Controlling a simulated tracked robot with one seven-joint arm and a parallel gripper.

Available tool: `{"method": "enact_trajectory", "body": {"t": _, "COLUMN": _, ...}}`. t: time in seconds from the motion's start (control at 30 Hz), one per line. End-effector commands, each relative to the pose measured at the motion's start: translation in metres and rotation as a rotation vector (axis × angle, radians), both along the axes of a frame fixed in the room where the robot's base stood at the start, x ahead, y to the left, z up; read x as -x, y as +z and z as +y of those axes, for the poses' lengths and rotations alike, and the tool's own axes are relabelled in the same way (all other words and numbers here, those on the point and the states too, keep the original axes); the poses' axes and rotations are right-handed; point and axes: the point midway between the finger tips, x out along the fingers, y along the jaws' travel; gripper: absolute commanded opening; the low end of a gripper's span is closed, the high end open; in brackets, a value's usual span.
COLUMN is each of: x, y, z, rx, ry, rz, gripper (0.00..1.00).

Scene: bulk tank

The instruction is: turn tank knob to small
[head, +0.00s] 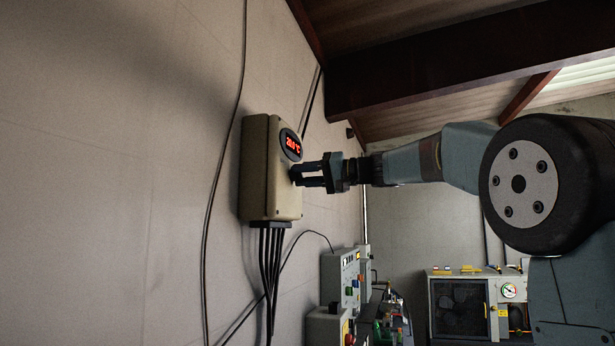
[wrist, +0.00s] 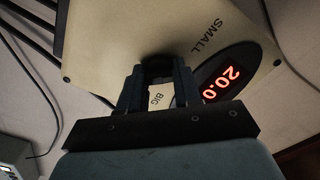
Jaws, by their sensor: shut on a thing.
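A beige control box (head: 258,190) is fixed to the wall in the head view, with a red lit display (head: 292,145) at its upper front. The tank knob (wrist: 157,62) is a dark round shape on the box face, mostly hidden between my fingers. My gripper (head: 297,176) reaches the box front from the right and is shut on the knob. In the wrist view the word SMALL (wrist: 207,38) is printed above and right of the knob, and BIG (wrist: 158,97) shows between my fingers. I cannot tell which way the knob points. The wrist view's display (wrist: 221,84) reads 20.0.
Several black cables (head: 270,255) hang from the box's underside, and a loose cable (head: 222,150) runs down the wall to its left. Grey panels (head: 341,275) with coloured buttons stand below. A machine with a gauge (head: 508,291) stands at lower right.

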Motion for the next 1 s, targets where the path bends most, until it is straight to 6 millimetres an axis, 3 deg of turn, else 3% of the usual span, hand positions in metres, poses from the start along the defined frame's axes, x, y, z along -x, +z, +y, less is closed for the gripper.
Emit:
{"method": "enact_trajectory", "body": {"t": 0.3, "x": 0.0000, "y": -0.0019, "z": 0.0017, "rx": 0.047, "ry": 0.004, "rz": -0.123, "gripper": 0.03}}
{"method": "enact_trajectory", "body": {"t": 0.87, "x": 0.0001, "y": -0.0006, "z": 0.0012, "rx": 0.057, "ry": 0.002, "rz": -0.156, "gripper": 0.03}}
{"method": "enact_trajectory", "body": {"t": 0.9, "x": 0.0001, "y": -0.0005, "z": 0.0012, "rx": 0.057, "ry": 0.002, "rz": -0.156, "gripper": 0.34}}
{"method": "enact_trajectory", "body": {"t": 1.0, "x": 0.0001, "y": -0.0003, "z": 0.0009, "rx": 0.057, "ry": 0.001, "rz": -0.156, "gripper": 0.43}}
